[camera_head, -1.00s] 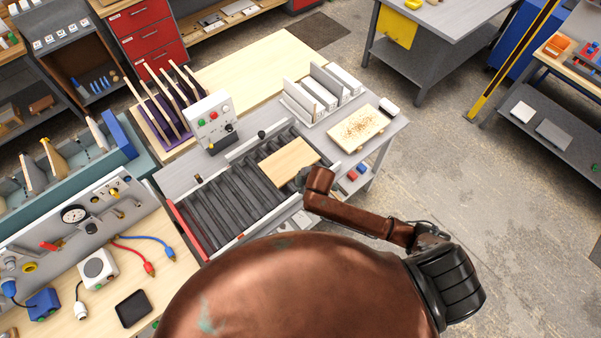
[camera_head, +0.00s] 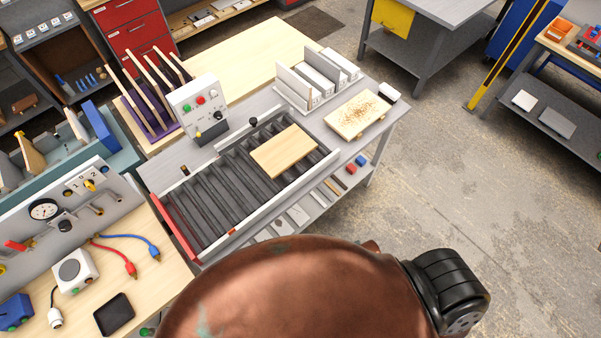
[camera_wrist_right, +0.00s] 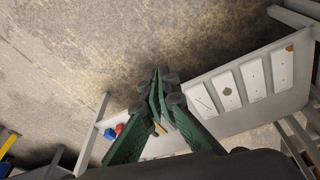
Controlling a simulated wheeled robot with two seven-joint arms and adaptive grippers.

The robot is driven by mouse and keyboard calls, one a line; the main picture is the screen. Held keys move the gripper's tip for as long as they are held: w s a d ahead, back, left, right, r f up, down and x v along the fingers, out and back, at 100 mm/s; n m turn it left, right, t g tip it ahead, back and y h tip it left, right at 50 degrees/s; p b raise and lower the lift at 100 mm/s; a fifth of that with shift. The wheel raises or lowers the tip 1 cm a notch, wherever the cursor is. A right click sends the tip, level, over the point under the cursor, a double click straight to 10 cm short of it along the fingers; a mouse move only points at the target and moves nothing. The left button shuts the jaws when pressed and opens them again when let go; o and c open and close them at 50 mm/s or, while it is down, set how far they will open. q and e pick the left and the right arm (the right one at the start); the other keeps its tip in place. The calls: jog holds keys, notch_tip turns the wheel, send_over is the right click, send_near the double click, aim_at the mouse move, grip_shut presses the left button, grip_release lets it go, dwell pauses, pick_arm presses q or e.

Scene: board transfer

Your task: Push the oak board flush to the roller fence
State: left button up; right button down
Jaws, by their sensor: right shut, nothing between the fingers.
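The oak board (camera_head: 284,152) is a pale, flat rectangle lying on the dark rollers (camera_head: 218,195), toward the right end of the bed. A light rail (camera_head: 262,207) runs along the near side, with a narrow dark gap between it and the board's near edge. Dark rollers also show between the board and the far rail. I cannot tell which rail is the roller fence. In the right wrist view my right gripper (camera_wrist_right: 160,100) has its green fingers shut and empty, over the floor and a lower shelf. The board is not visible there. My left gripper is in no view.
A control box (camera_head: 198,105) with coloured buttons stands behind the rollers. A red bar (camera_head: 180,228) closes their left end. A crumb-covered board (camera_head: 353,114) lies to the right. The shelf below (camera_wrist_right: 240,95) carries several white plates. Open floor (camera_head: 460,200) lies to the right.

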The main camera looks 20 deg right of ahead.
jog(key=s+d+f+m+b, duration=0.1)
jog(key=s+f+b, duration=0.2)
jog(key=f, duration=0.5)
jog(key=s+f+m+b, duration=0.2)
jog(key=f+b, duration=0.1)
jog(key=f, duration=0.5)
jog(key=s+d+f+m+b, duration=0.1)
jog(key=s+f+b, duration=0.25)
jog(key=f, duration=0.45)
jog(key=w+d+r+m+t+b, duration=0.25)
jog(key=w+r+m+t, duration=0.2)
jog(key=w+m, duration=0.5)
jog(key=m+t+y, duration=0.7)
jog(key=m+t, duration=0.3)
jog(key=m, duration=0.9)
send_near(303, 171)
jog(key=p+x, duration=0.1)
jog(key=x, duration=0.2)
jog(key=r+x, duration=0.1)
jog(key=x, duration=0.2)
jog(key=p+x, duration=0.1)
jog(key=x, duration=0.3)
jog(key=shift+r+p, duration=0.35)
jog(key=shift+r, duration=0.05)
jog(key=shift+x, duration=0.8)
